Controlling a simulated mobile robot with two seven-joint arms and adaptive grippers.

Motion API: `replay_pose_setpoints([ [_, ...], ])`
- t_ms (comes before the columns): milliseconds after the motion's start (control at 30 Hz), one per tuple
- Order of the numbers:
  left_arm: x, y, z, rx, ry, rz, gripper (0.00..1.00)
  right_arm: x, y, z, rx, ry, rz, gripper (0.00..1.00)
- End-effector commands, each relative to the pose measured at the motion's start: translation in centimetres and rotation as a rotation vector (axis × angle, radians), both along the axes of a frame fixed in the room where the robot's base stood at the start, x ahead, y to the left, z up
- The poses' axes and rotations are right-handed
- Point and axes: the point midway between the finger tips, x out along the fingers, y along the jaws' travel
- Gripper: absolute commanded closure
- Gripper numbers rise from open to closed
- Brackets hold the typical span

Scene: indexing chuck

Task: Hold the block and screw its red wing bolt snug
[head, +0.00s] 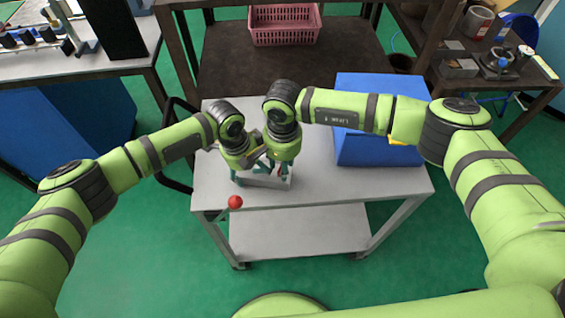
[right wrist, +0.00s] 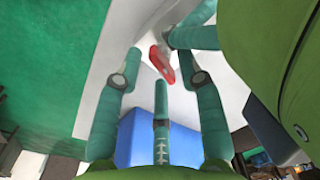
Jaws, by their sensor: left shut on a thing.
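The pale block (head: 266,181) is low between my two grippers on the grey cart top, largely covered by them. My left gripper (head: 242,179) is shut on the block at its left side. My right gripper (head: 281,170) points down just right of it. In the right wrist view the red wing bolt (right wrist: 161,63) shows between the spread fingertips of my right gripper (right wrist: 159,68). The fingers look open around it; whether one touches it is unclear. A teal finger of my left gripper (right wrist: 190,37) is close beside the bolt.
A red ball knob (head: 235,202) stands at the cart's front edge. A blue box (head: 375,150) fills the right of the cart top (head: 325,188). A pink basket (head: 284,24) is on the dark table behind. The cart's front right is clear.

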Motion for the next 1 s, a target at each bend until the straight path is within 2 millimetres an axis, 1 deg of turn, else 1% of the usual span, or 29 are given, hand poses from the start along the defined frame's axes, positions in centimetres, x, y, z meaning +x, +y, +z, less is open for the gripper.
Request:
replay_pose_setpoints([
  [133,0.0,0.1,-0.1,0.003,0.001,0.000,0.66,0.0,0.0,0.4,0.001,0.000,0.000,0.61],
  [233,0.0,0.1,-0.1,0.003,0.001,0.000,0.66,0.1,0.0,1.5,0.002,-0.002,0.000,0.61],
  [367,0.0,0.1,-0.1,0.003,0.001,0.000,0.66,0.1,0.0,4.0,0.001,-0.004,0.001,0.61],
  [500,0.0,0.1,-0.1,0.003,0.000,0.000,0.66,0.1,0.0,7.1,0.002,-0.005,0.001,0.61],
  [600,0.0,0.1,-0.1,0.003,0.000,-0.001,0.66,0.0,-0.1,9.1,0.001,-0.004,0.000,0.61],
  [700,0.0,0.1,-0.1,0.004,0.000,-0.001,0.66,0.0,-0.1,10.5,0.001,-0.003,0.000,0.61],
  [833,0.0,0.1,-0.1,0.004,0.001,-0.001,0.66,-0.1,-0.1,11.7,0.000,-0.001,0.000,0.61],
  [1000,0.0,0.1,-0.1,0.004,0.001,-0.001,0.66,-0.1,-0.1,12.1,0.001,0.000,0.000,0.61],
])
